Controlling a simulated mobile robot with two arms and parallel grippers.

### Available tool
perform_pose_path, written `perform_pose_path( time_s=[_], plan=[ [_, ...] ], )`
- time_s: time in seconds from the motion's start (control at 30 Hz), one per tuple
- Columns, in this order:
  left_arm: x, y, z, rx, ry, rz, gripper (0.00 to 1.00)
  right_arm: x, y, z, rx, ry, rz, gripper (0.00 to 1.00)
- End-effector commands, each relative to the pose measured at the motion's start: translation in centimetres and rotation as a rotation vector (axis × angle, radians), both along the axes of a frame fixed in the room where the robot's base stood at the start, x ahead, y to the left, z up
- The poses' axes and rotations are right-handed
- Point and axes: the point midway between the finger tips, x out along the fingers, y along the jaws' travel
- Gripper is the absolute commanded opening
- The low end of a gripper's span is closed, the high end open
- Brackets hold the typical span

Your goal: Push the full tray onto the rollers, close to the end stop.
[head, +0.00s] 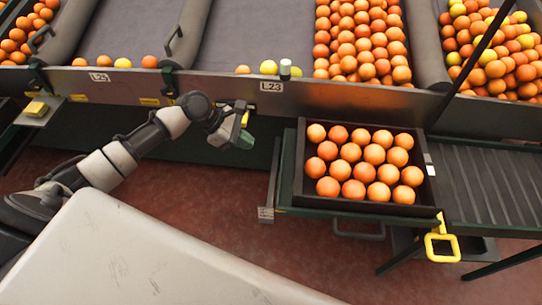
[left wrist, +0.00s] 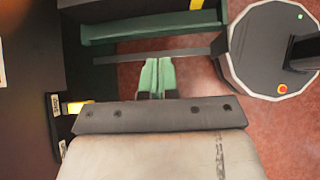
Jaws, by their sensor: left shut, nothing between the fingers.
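The full tray (head: 372,207) is dark, holds several rows of oranges, and sits on a green-edged stand right of centre in the head view. The rollers (head: 492,180) are a dark ribbed bed directly right of the tray. My left gripper (head: 243,136) is left of the tray, apart from it, near the front edge of the sorting table. Its green fingers also show together and empty in the left wrist view (left wrist: 156,76). I cannot make out the end stop. My right gripper is not in view.
A yellow handle (head: 441,241) hangs at the stand's front right corner. The sorting table's front edge (head: 235,92) runs behind the gripper, with orange-filled lanes above. Red floor is open between my left arm and the stand. A green bar (left wrist: 155,27) crosses ahead in the wrist view.

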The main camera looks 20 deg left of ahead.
Motion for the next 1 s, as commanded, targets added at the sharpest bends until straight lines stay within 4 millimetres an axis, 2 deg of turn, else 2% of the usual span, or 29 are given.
perform_pose_path(
  time_s=[0.07, 0.17, 0.33, 0.63, 0.8, 1.0],
  plan=[
    [-0.2, -0.4, 0.6, -0.018, 0.026, 0.002, 0.00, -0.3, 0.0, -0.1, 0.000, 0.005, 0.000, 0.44],
    [-0.1, -1.0, 0.3, -0.025, 0.035, 0.006, 0.00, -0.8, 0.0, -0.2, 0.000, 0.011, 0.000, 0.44],
    [0.5, -3.0, -1.8, -0.026, 0.034, 0.005, 0.00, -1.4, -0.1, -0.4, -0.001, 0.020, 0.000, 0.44],
    [1.8, -7.3, -6.4, -0.025, 0.031, 0.006, 0.00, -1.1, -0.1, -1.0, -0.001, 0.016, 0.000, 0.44],
    [2.6, -9.7, -6.1, -0.024, 0.028, 0.005, 0.00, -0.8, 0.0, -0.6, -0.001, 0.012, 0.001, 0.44],
    [2.9, -10.9, -6.2, -0.022, 0.030, 0.006, 0.00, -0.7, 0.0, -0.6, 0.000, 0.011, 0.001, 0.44]
  ],
)
